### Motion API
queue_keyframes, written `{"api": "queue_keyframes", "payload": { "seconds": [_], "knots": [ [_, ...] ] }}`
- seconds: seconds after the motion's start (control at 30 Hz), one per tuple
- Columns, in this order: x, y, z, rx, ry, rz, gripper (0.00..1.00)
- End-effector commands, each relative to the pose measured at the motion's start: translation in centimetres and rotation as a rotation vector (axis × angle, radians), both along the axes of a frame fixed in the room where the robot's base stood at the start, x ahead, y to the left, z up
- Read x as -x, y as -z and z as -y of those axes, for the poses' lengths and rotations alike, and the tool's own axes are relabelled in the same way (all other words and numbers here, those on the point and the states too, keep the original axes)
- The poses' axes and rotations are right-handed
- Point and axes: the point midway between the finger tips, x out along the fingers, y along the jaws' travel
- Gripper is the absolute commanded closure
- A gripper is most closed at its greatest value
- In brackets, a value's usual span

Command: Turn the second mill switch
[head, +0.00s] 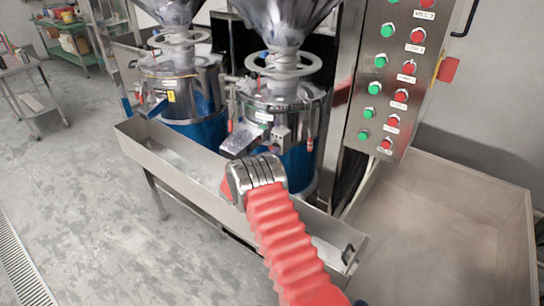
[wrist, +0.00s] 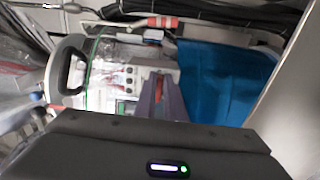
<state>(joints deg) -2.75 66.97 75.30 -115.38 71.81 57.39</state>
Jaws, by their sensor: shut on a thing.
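The second mill (head: 283,103), a steel drum with a hopper and a blue lower body, stands in the middle of the head view. A small pale switch box (head: 281,134) sits on its front; it seems to be the pale box with red marks in the wrist view (wrist: 128,75). My gripper (wrist: 157,90) is at that box, its purplish fingers shut on what appears to be the mill switch. The held part is mostly hidden between the fingers. In the head view, the chrome end of my arm hides the gripper.
A steel trough (head: 183,165) runs in front of both mills. The first mill (head: 180,85) stands at the left. A control panel (head: 392,75) with green and red buttons rises at the right, above a wide steel tray (head: 440,240).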

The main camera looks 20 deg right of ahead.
Motion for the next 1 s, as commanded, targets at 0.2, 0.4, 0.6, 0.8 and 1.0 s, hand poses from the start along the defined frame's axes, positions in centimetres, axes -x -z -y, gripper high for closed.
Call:
{"api": "queue_keyframes", "payload": {
  "seconds": [0.2,0.4,0.6,0.8,1.0],
  "knots": [
    [0.4,0.5,0.5,-0.005,0.011,-0.008,0.83],
    [0.2,0.3,0.2,-0.003,0.006,-0.005,0.72],
    [0.1,0.2,0.1,-0.002,0.003,-0.004,0.72],
    [0.7,0.2,-0.8,-0.001,0.002,-0.003,0.72],
    [2.2,0.2,-3.2,-0.001,0.0,-0.004,0.72]
  ]
}}
